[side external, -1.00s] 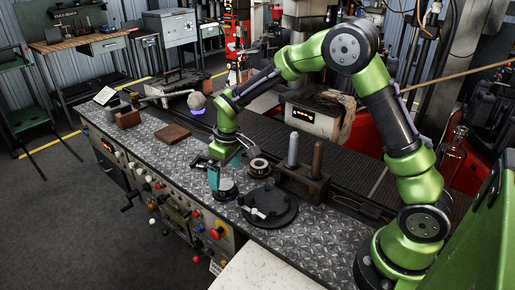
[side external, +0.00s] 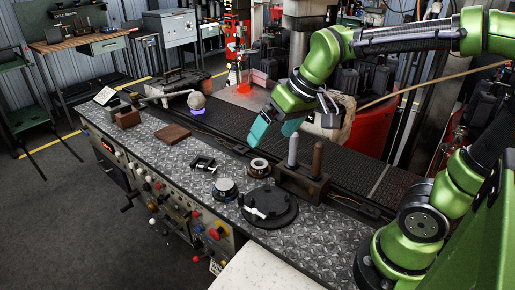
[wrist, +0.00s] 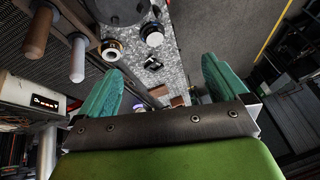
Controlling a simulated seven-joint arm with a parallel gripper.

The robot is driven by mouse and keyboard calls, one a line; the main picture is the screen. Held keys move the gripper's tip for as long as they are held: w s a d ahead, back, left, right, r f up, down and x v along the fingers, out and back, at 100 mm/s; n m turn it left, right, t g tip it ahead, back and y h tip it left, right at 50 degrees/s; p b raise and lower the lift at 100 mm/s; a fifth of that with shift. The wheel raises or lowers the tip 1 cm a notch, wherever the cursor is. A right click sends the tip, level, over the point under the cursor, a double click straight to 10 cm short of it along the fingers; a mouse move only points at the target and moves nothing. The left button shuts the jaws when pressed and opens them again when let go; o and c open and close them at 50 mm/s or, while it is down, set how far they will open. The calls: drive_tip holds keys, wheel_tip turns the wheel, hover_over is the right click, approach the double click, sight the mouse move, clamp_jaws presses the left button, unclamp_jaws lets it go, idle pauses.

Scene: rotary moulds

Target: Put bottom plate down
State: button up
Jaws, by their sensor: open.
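A small dark round plate with a light top (side external: 225,187) lies flat on the checkered metal worktop (side external: 170,153). It also shows in the wrist view (wrist: 152,34). A larger black round mould plate with a light handle (side external: 270,207) lies just right of it. I cannot tell for sure which is the bottom plate. My gripper (side external: 275,135) hangs above and behind both, tilted, with its teal fingers apart and empty. In the wrist view my gripper (wrist: 162,80) shows a wide gap with nothing held.
A dark ring with a pale centre (side external: 258,167) and a small black clamp (side external: 203,163) lie near the plates. A brown block holds a grey upright rod (side external: 293,150) and a brown one (side external: 317,160). A flat brown block (side external: 172,133) sits farther left, with clear worktop around it.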

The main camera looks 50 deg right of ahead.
drive_tip(key=s+m+t, duration=0.2)
drive_tip(key=s, duration=0.5)
drive_tip(key=shift+s+a, duration=0.15)
drive_tip(key=shift+s, duration=0.15)
idle(0.8)
